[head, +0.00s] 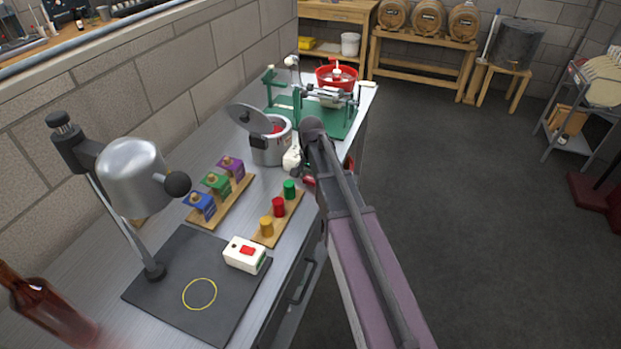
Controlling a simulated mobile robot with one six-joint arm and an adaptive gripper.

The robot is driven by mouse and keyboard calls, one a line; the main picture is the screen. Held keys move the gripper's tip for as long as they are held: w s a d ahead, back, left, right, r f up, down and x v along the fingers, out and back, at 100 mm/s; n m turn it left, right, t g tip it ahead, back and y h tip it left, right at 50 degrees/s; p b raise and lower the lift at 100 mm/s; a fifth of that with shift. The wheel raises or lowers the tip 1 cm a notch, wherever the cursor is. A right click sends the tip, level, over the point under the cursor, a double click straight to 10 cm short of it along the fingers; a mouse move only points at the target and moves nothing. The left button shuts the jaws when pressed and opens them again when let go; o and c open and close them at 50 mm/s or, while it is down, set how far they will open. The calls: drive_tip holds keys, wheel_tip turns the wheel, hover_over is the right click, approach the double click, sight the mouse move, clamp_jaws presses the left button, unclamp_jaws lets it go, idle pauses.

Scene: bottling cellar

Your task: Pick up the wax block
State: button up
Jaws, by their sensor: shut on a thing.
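My gripper (304,172) is at the front edge of the metal bench, just right of the metal pot, mostly hidden by my own arm. It is shut on a small red piece (309,181), which looks like the wax block; only a little of it shows below the fingers. I cannot tell whether it touches the bench top.
The lidded pot (270,148) stands open close left of my gripper. A green bench device (285,112) stands behind.

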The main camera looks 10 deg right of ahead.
wheel_tip(320, 180, up, 3)
drive_tip(key=p, duration=0.3)
drive_tip(key=shift+r, duration=0.2)
drive_tip(key=s+d, duration=0.3)
drive_tip(key=s, duration=1.2)
drive_tip(key=shift+s+d+r+p, duration=0.15)
drive_tip(key=shift+s+r+p, duration=0.2)
drive_tip(key=shift+r, duration=0.05)
drive_tip(key=shift+s, duration=0.1)
